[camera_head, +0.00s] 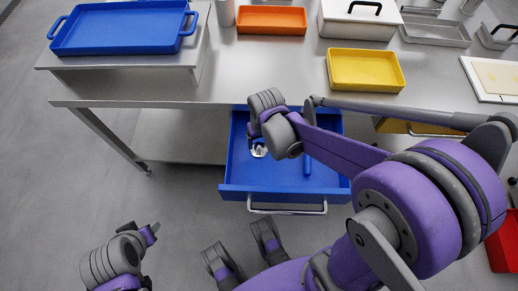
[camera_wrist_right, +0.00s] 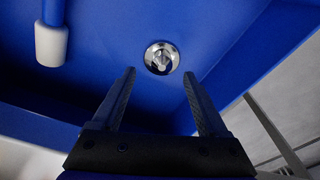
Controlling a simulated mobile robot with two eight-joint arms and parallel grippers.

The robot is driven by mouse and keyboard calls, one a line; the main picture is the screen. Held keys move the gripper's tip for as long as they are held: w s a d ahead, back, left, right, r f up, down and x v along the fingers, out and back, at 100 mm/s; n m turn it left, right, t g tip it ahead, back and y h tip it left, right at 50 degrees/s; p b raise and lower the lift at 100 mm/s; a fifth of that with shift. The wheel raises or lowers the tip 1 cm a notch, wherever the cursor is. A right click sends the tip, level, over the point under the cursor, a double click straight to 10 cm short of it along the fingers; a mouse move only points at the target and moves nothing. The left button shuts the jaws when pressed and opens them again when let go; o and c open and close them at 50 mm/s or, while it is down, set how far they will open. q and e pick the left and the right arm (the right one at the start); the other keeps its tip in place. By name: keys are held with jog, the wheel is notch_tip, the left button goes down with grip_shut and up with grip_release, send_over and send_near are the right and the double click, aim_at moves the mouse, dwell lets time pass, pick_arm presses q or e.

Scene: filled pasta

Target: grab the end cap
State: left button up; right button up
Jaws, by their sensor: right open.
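The end cap (camera_head: 259,150) is a small round shiny metal piece. It lies on the floor of the open blue drawer (camera_head: 232,175). In the right wrist view the end cap (camera_wrist_right: 161,58) is just past the fingertips, near the middle between them. My right gripper (camera_wrist_right: 158,88) is open and empty, with one finger to each side below the end cap. In the head view my right wrist hangs over the drawer, and its fingers are largely hidden. Part of my left arm shows at lower left; the state of its gripper cannot be made out.
A blue tube (camera_head: 307,166) lies in the drawer; its white end (camera_wrist_right: 51,45) shows in the wrist view. The drawer walls are close to my right gripper. Above is a steel table (camera_head: 255,80) with a blue tray (camera_head: 120,30), an orange tray (camera_head: 271,20) and a yellow tray (camera_head: 365,70).

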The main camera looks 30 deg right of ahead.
aim_at(259, 147)
jog(key=f, duration=0.2)
jog(key=w+f+b, duration=0.1)
jog(key=f, duration=0.2)
jog(key=shift+a, duration=0.1)
grip_shut()
